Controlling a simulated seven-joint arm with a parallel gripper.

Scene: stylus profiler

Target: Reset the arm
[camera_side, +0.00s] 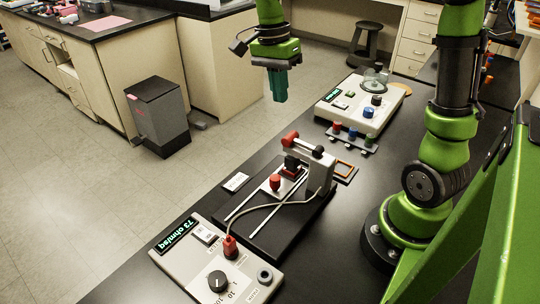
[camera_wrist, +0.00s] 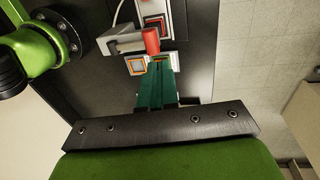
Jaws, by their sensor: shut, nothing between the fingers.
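My gripper (camera_side: 279,97) hangs at the upper middle of the side view, its teal fingers pointing down, shut and empty. It is raised, apart from the instruments. In the wrist view the closed teal fingers (camera_wrist: 160,82) point toward the bench device with a red-tipped arm. My green arm (camera_side: 450,135) stands on the right of the side view.
A black stage with a red-knobbed probe arm (camera_side: 308,152) sits mid-bench. A meter (camera_side: 218,262) reading 73 ohm/sq is wired to it at the front. A white instrument (camera_side: 362,105) stands behind, with several coloured knobbed pieces (camera_side: 352,136) before it. A grey bin (camera_side: 157,117) is on the floor.

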